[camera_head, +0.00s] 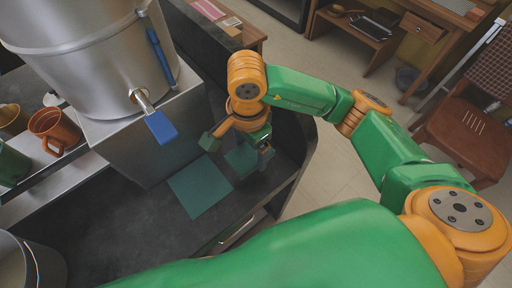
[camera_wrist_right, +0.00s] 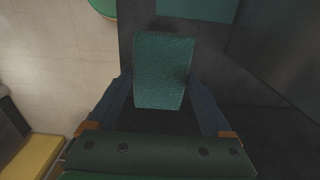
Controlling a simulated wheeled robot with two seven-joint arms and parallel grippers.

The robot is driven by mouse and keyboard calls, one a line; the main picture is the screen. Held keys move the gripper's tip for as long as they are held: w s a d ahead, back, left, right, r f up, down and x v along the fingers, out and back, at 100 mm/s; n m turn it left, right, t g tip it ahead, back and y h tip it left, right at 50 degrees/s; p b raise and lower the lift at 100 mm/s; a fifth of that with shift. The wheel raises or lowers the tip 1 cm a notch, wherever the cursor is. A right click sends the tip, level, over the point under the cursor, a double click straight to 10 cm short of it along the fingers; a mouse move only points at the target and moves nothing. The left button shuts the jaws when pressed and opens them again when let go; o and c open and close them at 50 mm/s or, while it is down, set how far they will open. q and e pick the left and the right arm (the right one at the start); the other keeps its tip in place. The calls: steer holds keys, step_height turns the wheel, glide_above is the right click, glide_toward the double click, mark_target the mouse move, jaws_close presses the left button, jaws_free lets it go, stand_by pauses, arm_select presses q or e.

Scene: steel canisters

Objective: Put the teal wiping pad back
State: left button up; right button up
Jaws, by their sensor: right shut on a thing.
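The teal wiping pad (camera_head: 238,161) is at my right gripper (camera_head: 256,156), over the dark counter beside the steel canister's stand. In the right wrist view the pad (camera_wrist_right: 163,72) sits between the two fingers, and the gripper is shut on it. A flat teal square (camera_head: 200,187) lies on the counter just left of the pad; its edge also shows at the top of the right wrist view (camera_wrist_right: 198,9). I cannot tell whether the pad touches the counter. My left gripper is not in view.
A large steel canister (camera_head: 85,60) with a blue-handled tap (camera_head: 160,127) stands on a metal block (camera_head: 150,150) at the left. An orange mug (camera_head: 55,131) and a green cup (camera_head: 12,165) are farther left. The counter's front (camera_head: 130,225) is clear; a raised dark edge (camera_head: 296,140) borders its right.

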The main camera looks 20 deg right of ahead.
steer(key=w+f, duration=0.1)
steer(key=w+d+f, duration=0.1)
steer(key=f, duration=0.1)
steer(key=w+d+f, duration=0.1)
steer(key=shift+w+d+f, duration=0.1)
steer(key=shift+d+f, duration=0.05)
steer(key=shift+f, duration=0.05)
step_height(320, 180, down, 3)
steer(key=shift+r+p, duration=0.2)
steer(key=shift+p, duration=0.5)
steer(key=shift+f+b, duration=0.3)
steer(key=shift+f, duration=0.1)
steer(key=o, duration=1)
steer(key=shift+r+p, duration=0.4)
step_height(320, 180, up, 11)
steer(key=shift+f+b, duration=0.1)
steer(key=shift+b, duration=0.3)
steer(key=shift+r, duration=0.45)
